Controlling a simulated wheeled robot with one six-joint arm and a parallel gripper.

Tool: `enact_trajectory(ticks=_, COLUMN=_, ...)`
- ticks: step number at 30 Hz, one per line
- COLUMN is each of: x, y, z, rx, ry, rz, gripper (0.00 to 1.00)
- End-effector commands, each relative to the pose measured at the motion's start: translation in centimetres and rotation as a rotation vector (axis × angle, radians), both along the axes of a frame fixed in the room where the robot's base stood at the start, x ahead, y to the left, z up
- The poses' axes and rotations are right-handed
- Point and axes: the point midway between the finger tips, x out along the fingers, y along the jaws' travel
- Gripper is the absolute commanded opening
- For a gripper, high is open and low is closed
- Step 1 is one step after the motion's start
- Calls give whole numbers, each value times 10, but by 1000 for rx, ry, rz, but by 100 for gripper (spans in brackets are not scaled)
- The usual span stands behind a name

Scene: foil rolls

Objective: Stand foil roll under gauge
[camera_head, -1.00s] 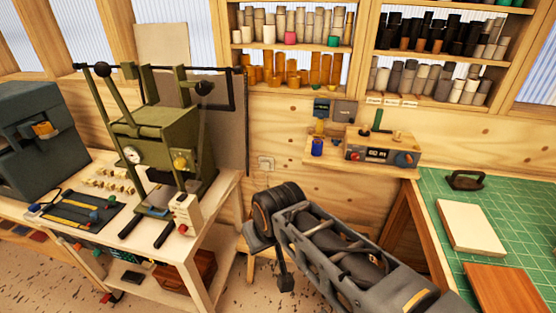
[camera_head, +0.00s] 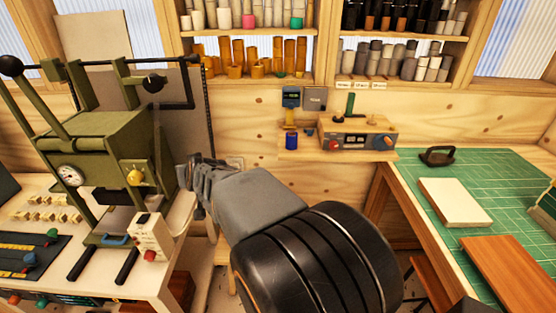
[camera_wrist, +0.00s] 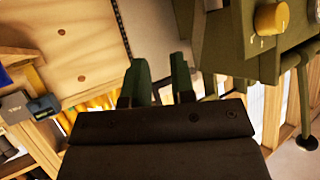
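Orange rolls (camera_head: 238,58) and grey rolls (camera_head: 400,60) stand on the wall racks. My gripper (camera_wrist: 161,82) has two dark green fingers apart with nothing seen between them. In the head view its end is beside the green press, left of the shelf. The device also shows at the left of the wrist view (camera_wrist: 43,107).
The green press (camera_head: 95,140), with a round dial (camera_head: 68,175), stands close to my gripper on the left bench. A control box (camera_head: 357,134) occupies the shelf beside the blue cylinder. A green cutting mat (camera_head: 470,170) covers the right bench.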

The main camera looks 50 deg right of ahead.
Motion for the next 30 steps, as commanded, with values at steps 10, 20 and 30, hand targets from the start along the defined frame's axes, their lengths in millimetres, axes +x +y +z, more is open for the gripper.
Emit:
enact_trajectory(ticks=10, x=-42, y=-215, z=-34, rx=-297, ry=-217, rz=-676, gripper=23)
enact_trajectory(ticks=20, x=-92, y=-272, z=-46, rx=-426, ry=-208, rz=-927, gripper=23)
enact_trajectory(ticks=30, x=-91, y=-283, z=-54, rx=-430, ry=-208, rz=-934, gripper=23)
